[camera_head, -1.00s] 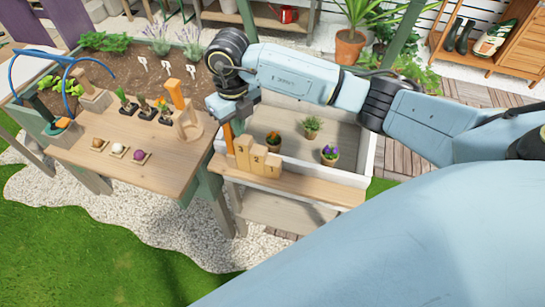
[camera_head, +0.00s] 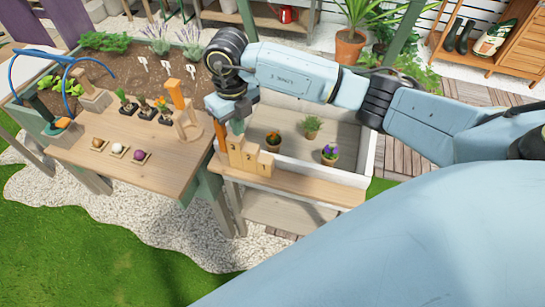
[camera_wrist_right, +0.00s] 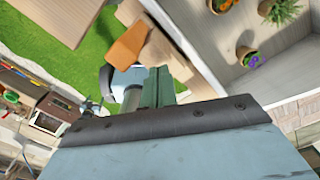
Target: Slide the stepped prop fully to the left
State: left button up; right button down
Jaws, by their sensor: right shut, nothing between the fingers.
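The stepped prop (camera_head: 250,160) is a wooden block with steps marked 3, 2 and 1, tallest on the left. It stands upright at the left end of the wooden ledge (camera_head: 310,187), in front of the white-walled tray. My right gripper (camera_head: 237,128) is shut and empty, pointing down at the top of the tallest step. Whether it touches the step or is just behind it cannot be told. In the right wrist view the shut green-grey fingers (camera_wrist_right: 158,85) are beside an orange and wood-coloured block. My left gripper is not in view.
The potting table (camera_head: 130,175) adjoins on the left, holding bulbs, seedlings and an upright wooden stand (camera_head: 181,105). The white-walled tray (camera_head: 330,180) behind the ledge holds several small potted plants. The ledge to the right of the prop is clear.

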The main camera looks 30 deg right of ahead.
jog(key=shift+s+d, duration=0.15)
jog(key=shift+s, duration=0.05)
notch_tip(320, 180, up, 8)
jog(key=p, duration=0.6)
dwell(0.6)
